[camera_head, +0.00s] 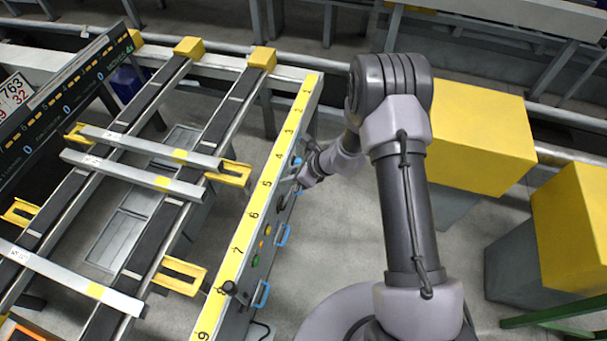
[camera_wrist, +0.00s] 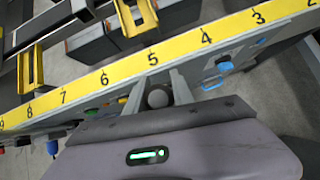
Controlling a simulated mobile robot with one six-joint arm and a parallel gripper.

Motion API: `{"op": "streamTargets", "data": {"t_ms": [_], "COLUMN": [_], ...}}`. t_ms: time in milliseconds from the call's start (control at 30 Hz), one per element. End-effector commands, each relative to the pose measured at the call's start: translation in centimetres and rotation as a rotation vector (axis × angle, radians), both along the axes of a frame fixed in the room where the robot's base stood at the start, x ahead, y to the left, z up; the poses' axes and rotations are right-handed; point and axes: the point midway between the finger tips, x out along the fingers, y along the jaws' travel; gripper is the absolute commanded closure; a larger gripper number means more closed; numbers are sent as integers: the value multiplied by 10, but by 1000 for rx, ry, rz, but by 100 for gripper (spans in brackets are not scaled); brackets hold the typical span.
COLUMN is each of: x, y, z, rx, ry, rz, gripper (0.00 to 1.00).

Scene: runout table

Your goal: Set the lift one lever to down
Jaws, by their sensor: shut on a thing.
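A lever with a round dark knob (camera_wrist: 157,97) stands on the side panel below the 5 on the yellow numbered strip. I take it for the lift one lever; no label on it is readable. My gripper (camera_wrist: 160,92) is shut on this knob, one grey finger on each side of it. In the head view my gripper (camera_head: 292,182) is at the table's right side panel, near the 5. The lever itself is hidden there behind the gripper, and its setting cannot be told.
A second black-knobbed lever (camera_head: 230,288) sits near the 8. Coloured buttons (camera_head: 261,244) and blue handles (camera_head: 282,235) line the panel. Metal bars (camera_head: 135,180) lie across the runout table. Yellow blocks (camera_head: 480,130) stand to the right of my arm.

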Motion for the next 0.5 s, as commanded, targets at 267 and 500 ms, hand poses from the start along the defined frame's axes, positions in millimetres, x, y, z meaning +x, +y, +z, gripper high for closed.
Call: {"op": "streamTargets", "data": {"t_ms": [267,500], "x": [11,15], "y": [29,39], "z": [8,5], "rx": [-130,-182], "ry": [43,62], "rz": [4,4], "gripper": [100,100]}}
